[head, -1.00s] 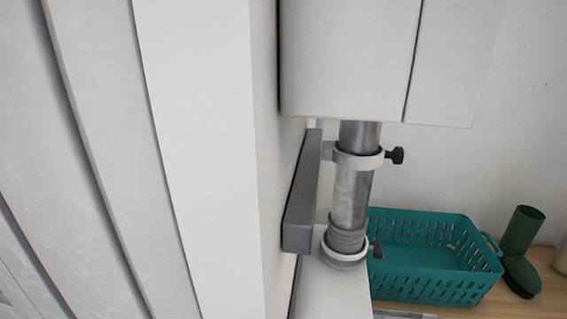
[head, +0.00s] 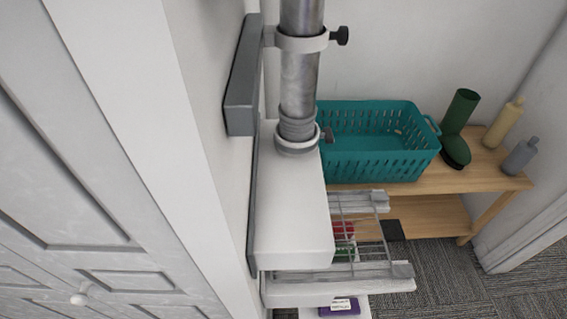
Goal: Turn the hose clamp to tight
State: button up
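A grey metal pipe (head: 299,82) stands upright beside the wall. A pale ring clamp (head: 300,42) with a dark knob (head: 340,36) goes around its upper part. A ribbed grey collar (head: 297,126) and a second pale ring (head: 297,147) are at its lower end. I cannot tell which ring is the hose clamp, or whether either is tight. My gripper is not in view.
The pipe's lower end meets a white box-like unit (head: 290,215), with a wire rack (head: 360,235) jutting out at right. A grey bracket (head: 243,80) is on the wall. A teal basket (head: 375,165), green boot (head: 457,130) and bottles (head: 521,155) stand on a wooden shelf (head: 490,180). Carpet (head: 470,285) shows at lower right.

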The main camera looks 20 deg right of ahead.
aim_at(327, 133)
jog(key=k+l+u, duration=0.1)
jog(key=l, duration=0.25)
jog(key=k+l+u, duration=0.1)
jog(key=l, duration=0.25)
jog(key=k+l+u, duration=0.1)
jog(key=l, duration=0.25)
jog(key=k+l+u, duration=0.1)
jog(key=l, duration=0.2)
